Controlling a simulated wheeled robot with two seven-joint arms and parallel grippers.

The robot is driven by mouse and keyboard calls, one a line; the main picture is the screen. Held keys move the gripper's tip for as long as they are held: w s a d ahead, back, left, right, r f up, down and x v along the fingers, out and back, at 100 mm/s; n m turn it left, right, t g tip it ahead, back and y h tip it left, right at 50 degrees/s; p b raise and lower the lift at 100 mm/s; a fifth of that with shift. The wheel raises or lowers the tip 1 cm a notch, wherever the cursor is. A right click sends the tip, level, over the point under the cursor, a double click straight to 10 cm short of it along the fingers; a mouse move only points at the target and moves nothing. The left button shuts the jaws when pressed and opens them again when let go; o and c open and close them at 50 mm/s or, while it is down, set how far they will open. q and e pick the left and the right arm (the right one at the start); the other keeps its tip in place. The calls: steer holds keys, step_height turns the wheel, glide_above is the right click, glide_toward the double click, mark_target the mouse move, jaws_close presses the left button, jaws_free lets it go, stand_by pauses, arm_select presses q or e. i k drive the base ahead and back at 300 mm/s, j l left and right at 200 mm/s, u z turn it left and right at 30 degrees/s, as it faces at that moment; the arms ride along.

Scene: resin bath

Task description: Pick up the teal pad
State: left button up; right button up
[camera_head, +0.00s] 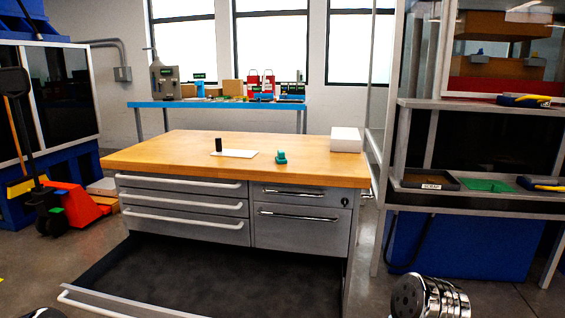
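A small teal object (281,157), the only teal thing I can make out, sits on the wooden top of the workbench (180,150), right of the middle. It has a wider base and a narrower raised part. It is too small in the view to tell if it is a pad alone. Neither of my grippers shows in the head view, and nothing is seen touching the teal object.
A black cylinder (218,145) stands at a white sheet (240,153) left of the teal object. A white box (346,139) sits at the bench's right end. The bench's bottom drawer (190,285) is pulled out in front. A rack with trays (430,181) stands right.

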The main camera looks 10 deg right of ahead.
mark_target(281, 158)
steer(key=k+u, duration=0.25)
steer(key=u, duration=0.2)
steer(key=k+j+u, duration=0.15)
steer(key=u, duration=0.3)
steer(key=l+u, duration=0.1)
steer(key=l, duration=0.9)
steer(key=l+u, duration=0.1)
steer(key=l, duration=0.9)
steer(key=k+l+u, duration=0.1)
steer(key=l, duration=0.9)
